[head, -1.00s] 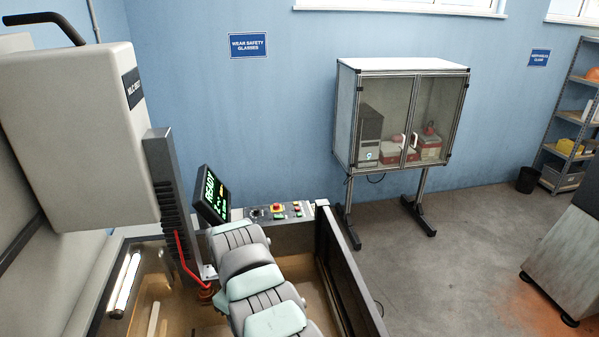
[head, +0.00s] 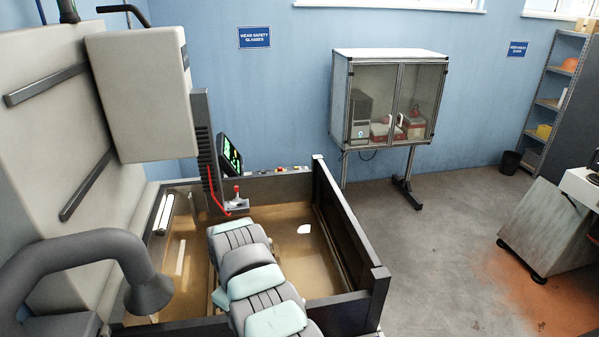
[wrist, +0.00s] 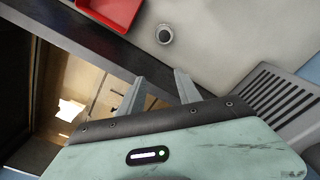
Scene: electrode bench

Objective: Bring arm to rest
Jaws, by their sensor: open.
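My arm (head: 255,280), in mint and grey, reaches down through the bottom middle of the head view. Its end is cut off by the lower edge there. In the wrist view my gripper (wrist: 160,76) shows two grey fingers spread apart with nothing between them. The fingers are over the dark wall between the tank and a pale grey surface.
The open tank (head: 378,290) has dark walls and a brownish inside, with a white piece (head: 304,229) in it. The machine head (head: 145,95) hangs above. The wrist view shows a red tray (wrist: 112,10), a small ring (wrist: 165,34) and a slotted grey part (wrist: 275,97).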

